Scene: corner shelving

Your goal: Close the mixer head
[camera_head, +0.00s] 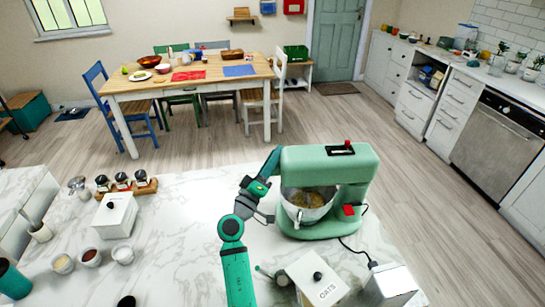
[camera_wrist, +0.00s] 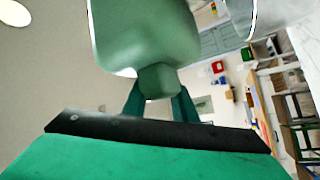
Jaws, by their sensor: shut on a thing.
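The green stand mixer stands on the marble counter, its head (camera_head: 325,163) about level above the metal bowl (camera_head: 308,205), which holds yellowish contents. I cannot tell whether the head is fully down. My gripper (camera_head: 274,163) is at the left, front end of the head. In the wrist view the green underside of the head (camera_wrist: 145,35) fills the upper middle. A small blocky knob (camera_wrist: 158,80) on it sits between the two fingers of my gripper (camera_wrist: 160,103), which is shut on it. The fingertips are partly hidden behind the knob.
A white OATS box (camera_head: 318,284) and another white box (camera_head: 390,287) stand near the mixer at the front. Small bowls (camera_head: 91,257), a white canister (camera_head: 115,214) and a jar rack (camera_head: 125,187) are at the left.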

